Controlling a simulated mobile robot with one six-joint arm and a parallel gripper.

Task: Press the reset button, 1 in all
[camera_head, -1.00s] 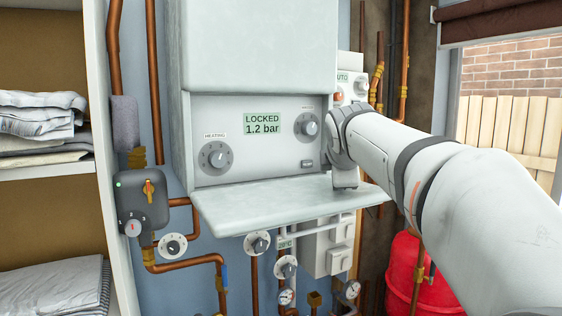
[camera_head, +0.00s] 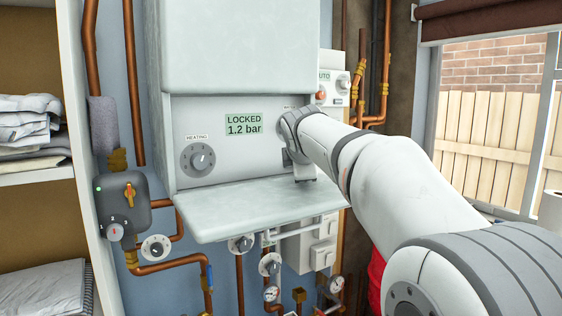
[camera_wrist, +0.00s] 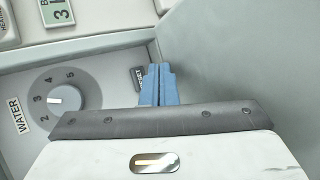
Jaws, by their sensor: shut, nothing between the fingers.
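The boiler's control panel (camera_head: 222,165) has a display (camera_head: 243,125) reading "LOCKED 1.2 bar". The reset button (camera_wrist: 137,78) is a small dark-labelled piece in the wrist view, beside the water dial (camera_wrist: 56,100). My gripper (camera_wrist: 159,70) is shut and empty. Its blue fingertips lie just right of the button in that picture and partly cover its surroundings; whether they touch it I cannot tell. In the head view my arm and gripper (camera_head: 303,172) hide the button and most of the water dial.
The lowered flap (camera_head: 260,207) juts out below the panel, close under my gripper. The heating dial (camera_head: 198,160) is at the panel's left. Pipes and valves hang below. A control box (camera_head: 334,85) stands to the right, and a shelf with linens (camera_head: 25,130) at the left.

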